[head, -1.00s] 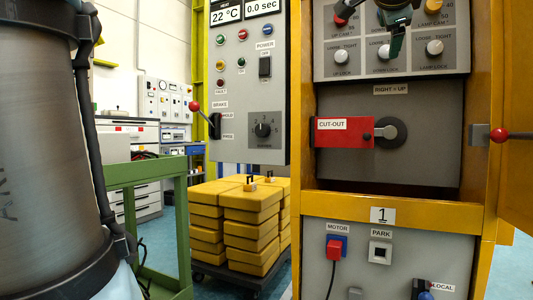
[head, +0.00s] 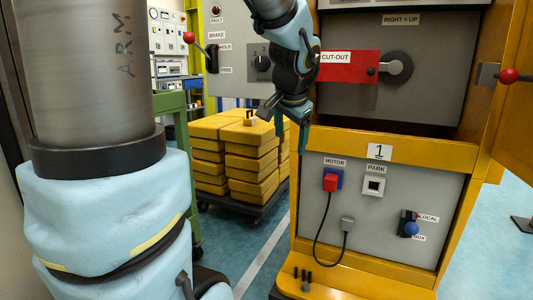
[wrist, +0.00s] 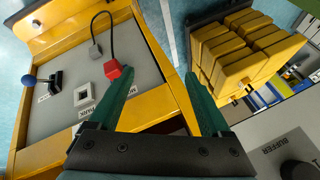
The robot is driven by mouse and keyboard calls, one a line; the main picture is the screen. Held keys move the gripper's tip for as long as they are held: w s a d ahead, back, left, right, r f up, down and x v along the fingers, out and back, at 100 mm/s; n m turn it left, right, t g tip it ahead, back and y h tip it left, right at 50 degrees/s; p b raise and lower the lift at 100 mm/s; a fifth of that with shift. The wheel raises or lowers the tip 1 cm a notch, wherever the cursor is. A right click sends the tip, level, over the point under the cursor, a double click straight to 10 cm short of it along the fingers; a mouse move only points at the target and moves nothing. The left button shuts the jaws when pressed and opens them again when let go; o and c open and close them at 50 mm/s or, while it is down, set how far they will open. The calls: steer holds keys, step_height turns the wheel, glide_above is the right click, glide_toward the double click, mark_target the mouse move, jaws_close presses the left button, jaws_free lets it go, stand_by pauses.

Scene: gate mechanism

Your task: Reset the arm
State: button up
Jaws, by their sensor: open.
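My gripper (head: 292,122) hangs in front of the left edge of the yellow cabinet (head: 335,145) in the head view, with its fingers pointing down. In the wrist view its two green fingers (wrist: 165,100) are spread apart with nothing between them. My arm comes down to it from the top of the head view. The red CUT-OUT plate (head: 348,66) with its grey round knob is to the right of my gripper, partly behind my wrist. Below, the lower panel carries the red MOTOR plug (head: 330,183), the PARK socket (head: 373,186) and the blue LOCAL/BOX knob (head: 411,228).
Stacked yellow blocks (head: 240,160) stand on a dark trolley behind my gripper. A grey control panel (head: 232,60) with a red-knobbed BRAKE lever (head: 189,38) is to the left. Another red-knobbed lever (head: 508,76) is on the cabinet's right side. Blue floor (head: 230,240) is clear in front of the trolley.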

steer(key=s+a+f+n+g+p, duration=0.2)
steer(key=s+a+f+n+g, duration=0.3)
steer(key=s+a+f+n, duration=0.65)
step_height(320, 180, up, 35)
steer(key=m+p, duration=0.3)
steer(key=p, duration=3.4)
steer(key=shift+a+p, duration=0.35)
steer(key=shift+a, duration=0.05)
